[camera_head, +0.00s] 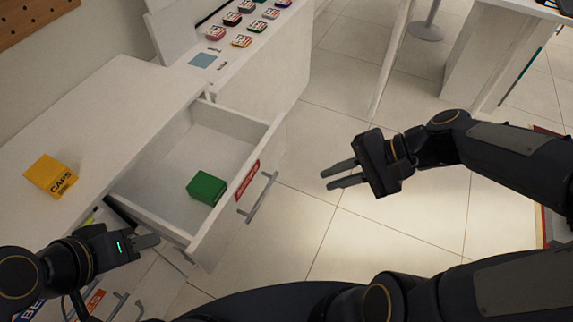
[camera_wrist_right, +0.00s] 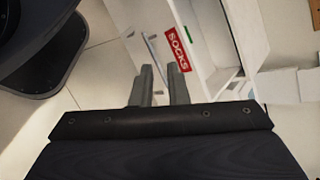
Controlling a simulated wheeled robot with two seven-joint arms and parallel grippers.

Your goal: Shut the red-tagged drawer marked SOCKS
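The white drawer (camera_head: 225,122) is pulled open from the white cabinet. Its front carries a red tag (camera_head: 247,180) and a grey bar handle (camera_head: 262,198); in the right wrist view the red tag (camera_wrist_right: 178,52) reads SOCKS. A green box (camera_head: 206,188) lies inside the drawer. My right gripper (camera_head: 335,180) is open and empty, to the right of the handle and apart from it; its fingers also show in the right wrist view (camera_wrist_right: 158,88). My left gripper (camera_head: 150,242) is near the drawer's front left corner; its finger opening is not clear.
A yellow box marked CAPS (camera_head: 52,176) sits on the white cabinet top (camera_head: 120,110). Another unit with several small coloured items (camera_head: 242,41) stands behind. Lower drawers with handles (camera_head: 115,305) are at bottom left. Tiled floor (camera_head: 330,235) lies clear right of the drawer.

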